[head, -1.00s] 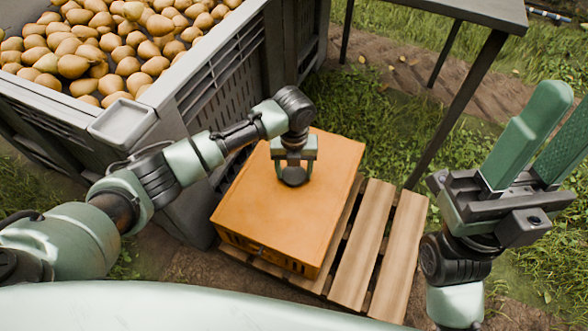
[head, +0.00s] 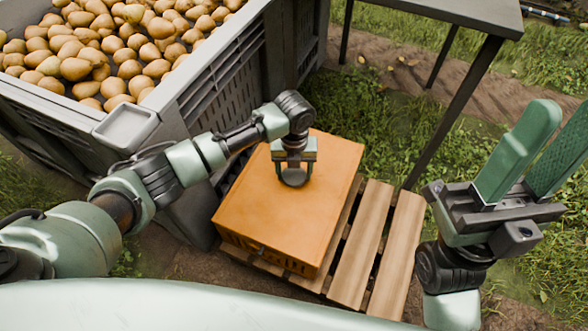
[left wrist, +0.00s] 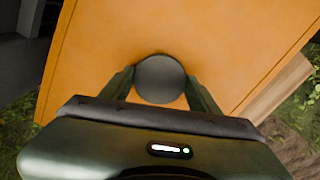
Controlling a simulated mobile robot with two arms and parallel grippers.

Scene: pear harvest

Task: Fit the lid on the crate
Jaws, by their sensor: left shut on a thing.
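The orange lid (head: 318,198) lies flat over the orange crate (head: 262,254) on the pallet, and it covers the top. I see no clear gap between lid and crate along the front side. A dark round knob (left wrist: 160,79) stands at the middle of the lid. My left gripper (head: 294,176) points down at the lid's middle and is shut on the knob, with one finger on each side in the left wrist view. My right gripper (head: 530,160) is raised at the right, its two green fingers apart and nothing between them. The crate's inside is hidden.
A large grey bin (head: 215,75) full of pears (head: 100,45) stands at the left, close to the crate. The wooden pallet (head: 362,245) has bare slats right of the crate. A dark table (head: 470,12) stands at the back right. Grass lies between.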

